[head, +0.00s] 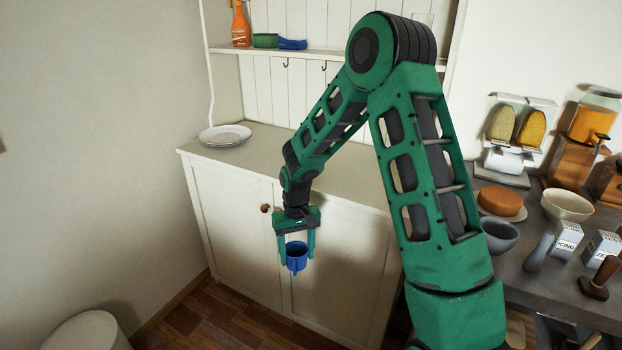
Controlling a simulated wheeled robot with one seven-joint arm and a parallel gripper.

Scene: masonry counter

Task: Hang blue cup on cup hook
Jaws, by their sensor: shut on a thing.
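The blue cup (297,256) is between the fingers of my gripper (297,248), which is shut on it. The cup is upright, in the air in front of the white cabinet's doors and below its counter top. Two small cup hooks hang under the shelf at the back: one on the left (286,63) and one on the right (323,67). Both look empty. My gripper is well below and in front of them. My arm covers part of the shelf's underside to the right, so any further hooks there are hidden. The cup's handle cannot be made out.
White plates (225,135) sit at the left of the counter top (262,150). An orange spray bottle (240,25), a green sponge (265,41) and a blue cloth-like item (292,44) stand on the shelf (225,51). The dark counter (545,285) at right is crowded. The middle counter is clear.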

